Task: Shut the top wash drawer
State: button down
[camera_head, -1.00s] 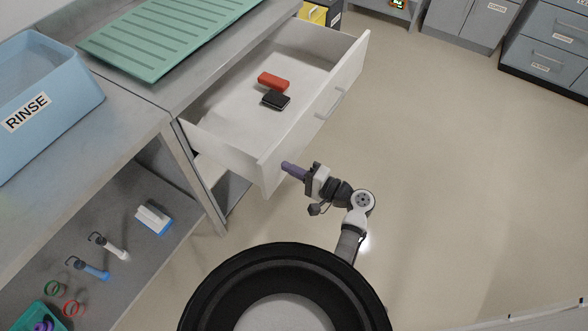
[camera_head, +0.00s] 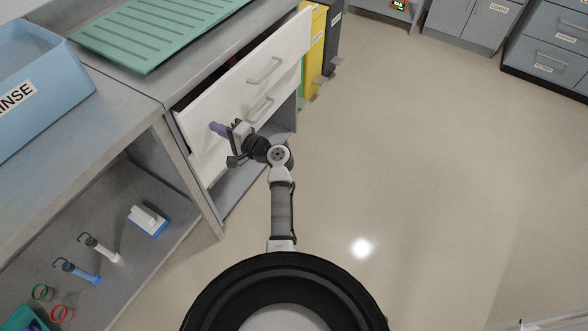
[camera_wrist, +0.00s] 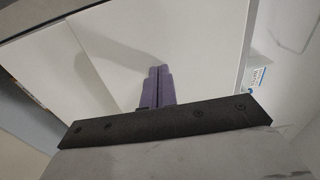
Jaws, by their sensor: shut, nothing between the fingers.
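The top wash drawer (camera_head: 240,70) has a white front with a bar handle (camera_head: 265,70). It stands slightly open: a narrow dark gap shows between its top edge and the counter, with a bit of a red object inside. My gripper (camera_head: 217,128) has purple fingers held together, with nothing between them. The fingertips are at the left part of the drawer front, away from the handle. In the wrist view the shut fingers (camera_wrist: 158,86) point at the white front (camera_wrist: 205,45) and seem to touch it, though contact is not certain.
A second white drawer with a handle (camera_head: 262,108) is below. The green draining mat (camera_head: 150,30) and blue rinse tub (camera_head: 40,85) are on the counters. Yellow (camera_head: 313,50) and dark bins stand beyond the drawers. An open shelf with brushes is at lower left. The floor at right is clear.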

aim_at(207, 122)
jog(key=b+x, duration=0.1)
jog(key=x, duration=0.3)
jog(key=shift+a, duration=0.1)
jog(key=shift+w+a+r, duration=0.15)
jog(key=shift+r, duration=0.05)
jog(key=shift+a+r, duration=0.1)
